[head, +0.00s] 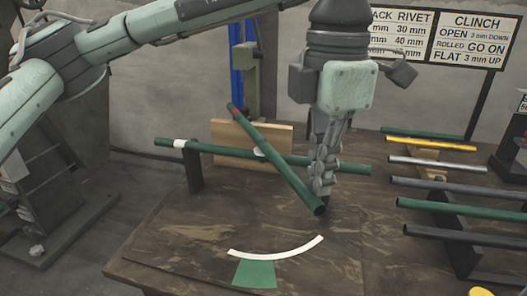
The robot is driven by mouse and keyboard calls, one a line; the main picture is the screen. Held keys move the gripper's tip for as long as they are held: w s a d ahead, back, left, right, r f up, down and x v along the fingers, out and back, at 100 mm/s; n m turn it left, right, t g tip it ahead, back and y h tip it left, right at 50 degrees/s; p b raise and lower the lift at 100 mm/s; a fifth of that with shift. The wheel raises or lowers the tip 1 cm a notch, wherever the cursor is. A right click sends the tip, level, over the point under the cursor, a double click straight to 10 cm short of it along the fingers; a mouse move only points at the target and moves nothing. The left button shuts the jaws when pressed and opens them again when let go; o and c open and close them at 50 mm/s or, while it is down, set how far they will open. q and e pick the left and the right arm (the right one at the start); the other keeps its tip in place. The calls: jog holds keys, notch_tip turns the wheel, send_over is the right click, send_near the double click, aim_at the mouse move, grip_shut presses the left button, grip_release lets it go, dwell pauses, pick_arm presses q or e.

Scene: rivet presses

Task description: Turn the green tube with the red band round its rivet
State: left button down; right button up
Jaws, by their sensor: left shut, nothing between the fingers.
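The green tube with the red band (288,175) lies aslant across another green tube (214,151), which has white bands. Its red-banded end points to the far left, and its dark open end to the near right. The rivet is not clearly visible; a white patch (260,152) shows where the tubes cross. My left gripper (323,192) points down at the near right end of the red-banded tube. It is shut with nothing held. Its fingertips are close beside the tube; I cannot tell whether they touch. My right gripper is not in view.
A white arc (278,250) and a green patch (255,274) mark the board in front. A dark post (193,172) supports the banded tube at left. A wooden block (230,135) stands behind. Several tubes lie on a rack at right, including a yellow one (430,143).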

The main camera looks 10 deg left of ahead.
pick_arm(q)
jog(key=shift+s+a, duration=0.1)
jog(key=shift+a, duration=0.05)
dwell(0.3)
jog(key=shift+s+a+m+b, duration=0.55)
jog(key=shift+s+a+m, duration=0.25)
jog(key=shift+a+m, duration=0.25)
jog(key=shift+s+a+m+b, duration=0.55)
jog(key=shift+s+a+m, duration=0.3)
jog(key=shift+a+m, duration=0.25)
jog(key=a+m, duration=0.1)
jog(key=s+a+m+b, duration=0.1)
jog(key=shift+s+a, duration=0.15)
jog(key=shift+a, duration=0.25)
jog(key=shift+d, duration=0.1)
